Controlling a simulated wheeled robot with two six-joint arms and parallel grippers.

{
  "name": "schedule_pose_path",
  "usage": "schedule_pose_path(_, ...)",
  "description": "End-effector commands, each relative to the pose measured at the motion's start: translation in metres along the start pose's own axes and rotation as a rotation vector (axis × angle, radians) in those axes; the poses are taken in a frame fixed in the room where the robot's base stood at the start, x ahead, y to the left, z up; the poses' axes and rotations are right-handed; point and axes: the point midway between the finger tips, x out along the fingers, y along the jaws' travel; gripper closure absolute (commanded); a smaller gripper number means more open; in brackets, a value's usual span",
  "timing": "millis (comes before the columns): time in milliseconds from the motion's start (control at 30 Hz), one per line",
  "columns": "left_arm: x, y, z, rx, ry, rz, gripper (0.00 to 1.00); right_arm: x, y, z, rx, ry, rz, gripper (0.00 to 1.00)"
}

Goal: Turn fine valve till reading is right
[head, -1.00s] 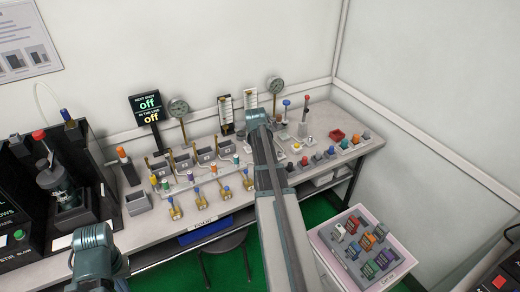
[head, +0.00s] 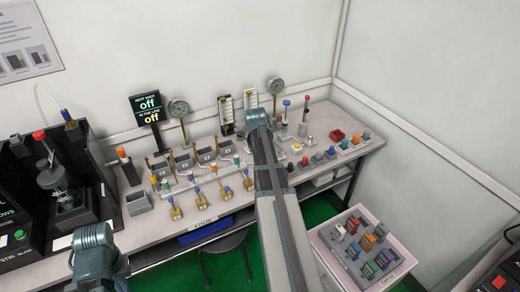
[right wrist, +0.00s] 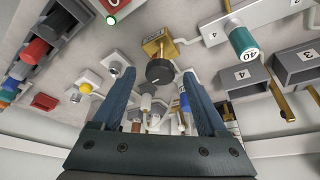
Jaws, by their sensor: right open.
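In the right wrist view, a round black knob on a brass valve body (right wrist: 158,46) lies ahead between my right fingertips; I cannot confirm it is the fine valve. My right gripper (right wrist: 161,75) is open, with a finger on either side of the knob's line and nothing visibly gripped. In the head view, my right arm hides the gripper and this valve. Two round dial gauges (head: 178,107) (head: 275,86) and two upright scale panels (head: 226,110) (head: 250,98) stand at the back of the bench; their readings are too small to tell. My left gripper is not visible.
A display (head: 147,105) reads "off" twice. Several brass valves with coloured handles (head: 200,196) line the bench front. Coloured knobs (head: 318,156) and a red tray (head: 338,135) sit right of my arm. A pale cart (head: 335,262) stands at lower right.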

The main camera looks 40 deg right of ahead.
Motion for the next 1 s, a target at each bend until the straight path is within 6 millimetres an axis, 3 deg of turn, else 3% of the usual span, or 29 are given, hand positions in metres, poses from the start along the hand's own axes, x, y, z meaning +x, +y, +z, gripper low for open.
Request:
schedule_pose_path(267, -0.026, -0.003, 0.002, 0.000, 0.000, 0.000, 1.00, -0.028, 0.000, -0.001, 0.000, 0.000, 0.000, 0.24)
schedule_pose_path(800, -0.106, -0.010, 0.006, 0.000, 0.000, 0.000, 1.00, -0.114, 0.000, -0.002, -0.001, 0.000, 0.000, 0.24)
schedule_pose_path(1000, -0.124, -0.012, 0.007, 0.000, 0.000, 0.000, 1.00, -0.134, 0.000, -0.001, 0.000, -0.001, 0.000, 0.24)
